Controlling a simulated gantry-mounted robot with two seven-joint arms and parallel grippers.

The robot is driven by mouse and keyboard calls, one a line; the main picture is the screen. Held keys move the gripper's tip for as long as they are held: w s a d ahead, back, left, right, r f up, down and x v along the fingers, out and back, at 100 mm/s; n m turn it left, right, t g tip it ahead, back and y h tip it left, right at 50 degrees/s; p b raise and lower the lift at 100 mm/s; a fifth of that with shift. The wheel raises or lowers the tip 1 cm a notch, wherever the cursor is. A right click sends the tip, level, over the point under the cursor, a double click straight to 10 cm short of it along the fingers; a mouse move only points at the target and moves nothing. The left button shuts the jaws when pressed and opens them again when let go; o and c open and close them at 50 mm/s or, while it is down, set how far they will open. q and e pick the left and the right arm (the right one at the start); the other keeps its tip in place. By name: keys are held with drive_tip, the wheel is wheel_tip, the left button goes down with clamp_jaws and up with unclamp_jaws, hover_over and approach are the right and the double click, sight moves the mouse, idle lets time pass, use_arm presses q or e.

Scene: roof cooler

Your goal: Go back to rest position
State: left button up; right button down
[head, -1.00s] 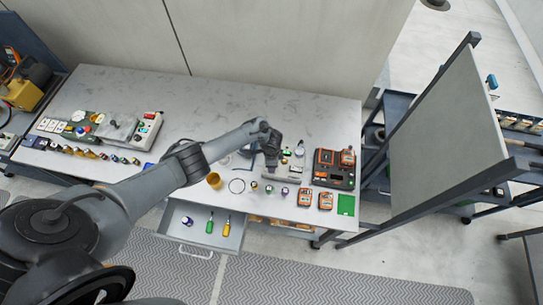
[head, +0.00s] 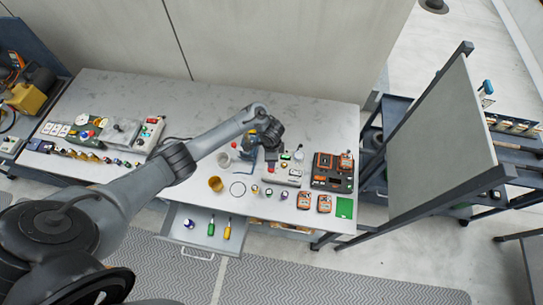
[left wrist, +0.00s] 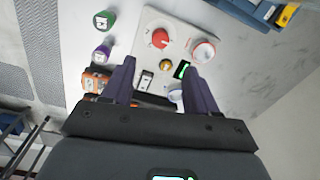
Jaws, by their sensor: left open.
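My left gripper (head: 270,161) is over the middle-right part of the grey workbench (head: 330,110) in the head view. In the left wrist view its two fingers (left wrist: 159,66) are spread apart with nothing held between them. Beyond the fingers is a pale panel (left wrist: 185,28) with a red knob (left wrist: 160,38), a yellow button and a white round part. This panel also shows just below the gripper in the head view (head: 281,176). Any gap between fingers and panel is hard to judge. My right gripper is in neither view.
An orange-black device (head: 333,171) and several small cylinders are nearby. An open drawer (head: 187,237) sticks out in front. A tilted board (head: 440,140) stands at right.

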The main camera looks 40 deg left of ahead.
use_arm(q)
drive_tip(key=shift+d, duration=0.1)
drive_tip(key=s+d+r+t, duration=0.1)
drive_tip(key=s+d+t, duration=0.35)
drive_tip(key=d, duration=0.85)
drive_tip(key=s+a+r+n+g, duration=0.1)
drive_tip(key=s+a+r+n, duration=0.2)
drive_tip(key=s+r+n, duration=0.4)
drive_tip(key=s+r, duration=0.9)
drive_tip(key=s, duration=0.3)
drive_tip(key=shift+s+n, duration=0.2)
drive_tip(key=shift+n, duration=0.2)
